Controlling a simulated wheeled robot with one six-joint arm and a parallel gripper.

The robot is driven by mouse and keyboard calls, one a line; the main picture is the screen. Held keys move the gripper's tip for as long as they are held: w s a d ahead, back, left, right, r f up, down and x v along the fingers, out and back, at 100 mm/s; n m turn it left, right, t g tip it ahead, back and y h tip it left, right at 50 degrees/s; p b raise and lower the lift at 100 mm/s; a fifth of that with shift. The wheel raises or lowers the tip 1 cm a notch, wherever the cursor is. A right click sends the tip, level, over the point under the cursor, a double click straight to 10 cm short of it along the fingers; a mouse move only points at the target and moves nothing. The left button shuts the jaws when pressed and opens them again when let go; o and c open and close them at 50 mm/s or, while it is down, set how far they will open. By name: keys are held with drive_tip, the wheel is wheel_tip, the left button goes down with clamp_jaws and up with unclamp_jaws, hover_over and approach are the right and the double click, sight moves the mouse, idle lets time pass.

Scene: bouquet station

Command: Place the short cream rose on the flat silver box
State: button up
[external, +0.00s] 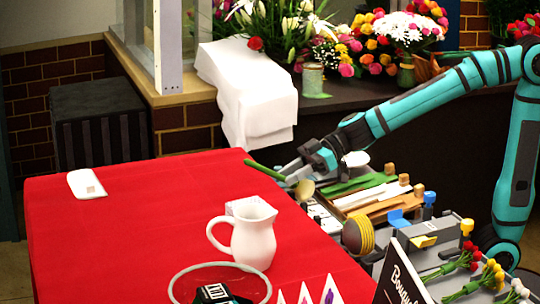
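My gripper (291,172) is over the right edge of the red table, at the end of the teal arm. It appears shut on the stem of the short cream rose. The green stem (264,170) sticks out to the upper left, and the round cream head (304,190) shows at the lower right, just under the fingers. The rose is tilted and held above the table. A flat pale box (87,184) lies at the table's far left; it looks whitish, so I cannot tell for sure that it is the silver box.
The table's left and middle are clear.

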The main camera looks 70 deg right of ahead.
drive_tip(key=v, duration=1.7)
drive_tip(key=shift+d, duration=0.35)
drive_tip(key=s+d+r+m+t+h, duration=0.35)
drive_tip(key=d+r+t, duration=0.45)
drive_tip(key=d+r, duration=0.3)
drive_tip(key=s+d+r+m+h, duration=0.2)
drive_tip(key=s+d+m+h, duration=0.3)
drive_tip(key=s, duration=0.4)
drive_tip(key=d+h, duration=0.1)
drive_tip(key=d, duration=0.1)
drive_tip(key=shift+d+t+h, duration=0.3)
drive_tip(key=shift+t+h, duration=0.05)
drive_tip(key=shift+t, duration=0.05)
drive_tip(key=shift+o, duration=0.4)
drive_tip(key=shift+s+f+m, duration=0.25)
drive_tip(key=shift+s+f, duration=0.05)
drive_tip(key=shift+s, duration=0.25)
drive_tip(key=shift+w, duration=0.1)
